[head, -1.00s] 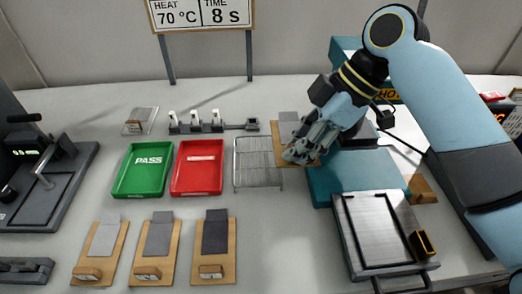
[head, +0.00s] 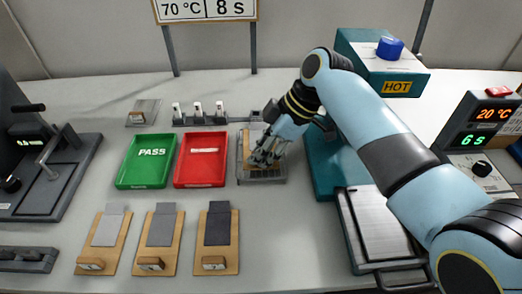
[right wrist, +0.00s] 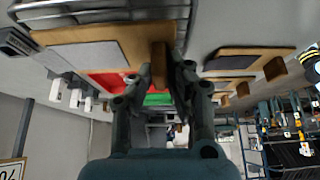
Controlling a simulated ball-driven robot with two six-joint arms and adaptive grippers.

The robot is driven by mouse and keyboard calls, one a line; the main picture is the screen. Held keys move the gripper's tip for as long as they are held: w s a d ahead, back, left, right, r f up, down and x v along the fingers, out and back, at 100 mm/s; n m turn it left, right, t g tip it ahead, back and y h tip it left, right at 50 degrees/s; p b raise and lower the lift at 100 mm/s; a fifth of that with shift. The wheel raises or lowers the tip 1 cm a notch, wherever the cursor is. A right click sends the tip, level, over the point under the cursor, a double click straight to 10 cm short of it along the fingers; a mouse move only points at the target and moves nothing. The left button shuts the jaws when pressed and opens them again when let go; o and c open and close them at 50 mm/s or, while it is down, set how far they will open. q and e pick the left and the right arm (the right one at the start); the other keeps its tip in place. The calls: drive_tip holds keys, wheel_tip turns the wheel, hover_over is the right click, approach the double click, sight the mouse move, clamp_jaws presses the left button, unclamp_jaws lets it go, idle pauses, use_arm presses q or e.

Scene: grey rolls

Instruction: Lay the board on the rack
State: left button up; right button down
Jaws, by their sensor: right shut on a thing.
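The board (head: 246,160) is a tan wooden plate with a grey sheet (head: 252,136) on it and a small wooden block as handle. My right gripper (head: 265,157) is shut on this block (right wrist: 160,65), which shows between the fingers in the right wrist view. The board (right wrist: 135,42) is over the wire rack (head: 262,181), covering most of it. Rack wires (right wrist: 110,14) show close along the board's edge. I cannot tell whether the board touches the rack. My left gripper is not in view.
A red tray (head: 201,180) stands just left of the rack, with a green PASS tray (head: 146,180) beyond. Three similar boards lie at the front left, one with a dark sheet (head: 218,228). A teal press (head: 378,225) stands to the right. A HOT unit (head: 385,75) is behind.

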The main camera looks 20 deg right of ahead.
drive_tip(key=shift+f, duration=0.3)
drive_tip(key=c, duration=1.3)
unclamp_jaws()
drive_tip(key=shift+r, duration=0.55)
drive_tip(key=p+v, duration=0.7)
drive_tip(key=shift+d, duration=0.1)
